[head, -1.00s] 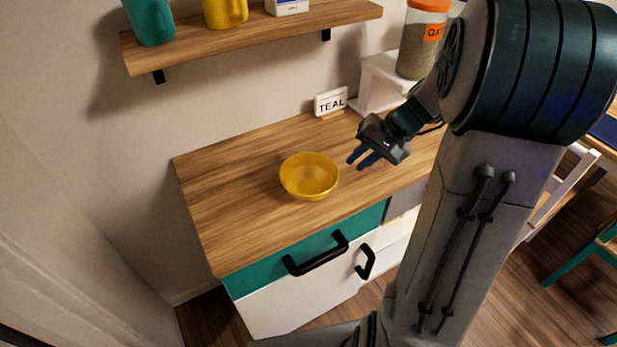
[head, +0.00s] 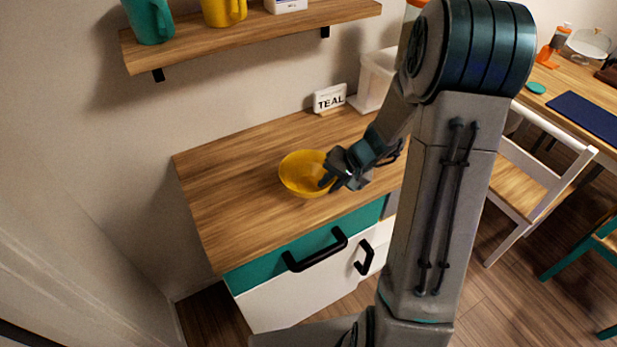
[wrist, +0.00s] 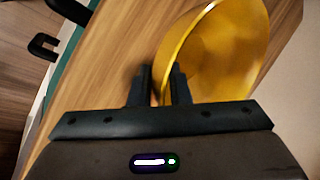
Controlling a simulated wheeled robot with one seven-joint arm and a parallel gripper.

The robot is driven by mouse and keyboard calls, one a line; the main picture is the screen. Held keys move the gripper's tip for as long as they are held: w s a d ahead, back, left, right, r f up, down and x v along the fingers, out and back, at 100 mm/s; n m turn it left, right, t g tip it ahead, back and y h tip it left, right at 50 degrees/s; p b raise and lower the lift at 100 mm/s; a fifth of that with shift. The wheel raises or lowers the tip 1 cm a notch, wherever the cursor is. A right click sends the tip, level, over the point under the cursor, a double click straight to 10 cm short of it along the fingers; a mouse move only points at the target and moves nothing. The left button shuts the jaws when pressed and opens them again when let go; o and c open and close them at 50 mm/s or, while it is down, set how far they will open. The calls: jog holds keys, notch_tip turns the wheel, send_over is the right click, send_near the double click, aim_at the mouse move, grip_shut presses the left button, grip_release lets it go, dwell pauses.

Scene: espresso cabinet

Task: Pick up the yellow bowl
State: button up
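The yellow bowl (head: 300,175) stands upright on the wooden counter in the head view. It also fills the upper right of the wrist view (wrist: 225,50). My gripper (head: 329,184) is at the bowl's right-hand rim, pointing down and to the left. In the wrist view the two dark fingers of my gripper (wrist: 161,88) are apart, with the near edge of the bowl showing between them. I see a gap beside the bowl wall, and the fingers do not look closed on it. The inside of the bowl looks empty.
The wooden counter (head: 225,185) is clear to the left of the bowl. A shelf (head: 250,33) with mugs hangs above. Black handles (head: 316,252) stick out from the cabinet front.

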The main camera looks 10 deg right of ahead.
grip_shut()
jog(key=shift+r, duration=0.1)
